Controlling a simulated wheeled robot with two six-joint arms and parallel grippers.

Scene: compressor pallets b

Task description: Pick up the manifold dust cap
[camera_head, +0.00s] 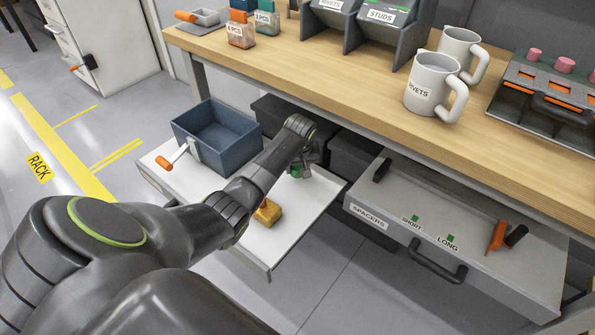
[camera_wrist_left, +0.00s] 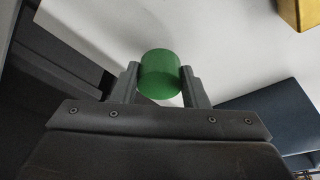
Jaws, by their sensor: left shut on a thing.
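The manifold dust cap is a green cylinder (camera_wrist_left: 159,75), seen between the fingers in the left wrist view. In the head view only a small green part of it (camera_head: 296,171) shows under my left wrist. My left gripper (camera_wrist_left: 160,84) is shut on the cap, one finger on each side. In the head view the gripper (camera_head: 303,168) is over the back right of the white pull-out tray (camera_head: 272,247), mostly hidden by the arm. I cannot tell whether the cap touches the tray. My right gripper is not in view.
A blue bin (camera_head: 216,137) stands on the tray's back left, with an orange-handled tool (camera_head: 171,161) beside it. A yellow block (camera_head: 267,212) sits near my forearm. The wooden bench (camera_head: 330,65) overhangs the tray. A grey spacers drawer (camera_head: 460,235) is to the right.

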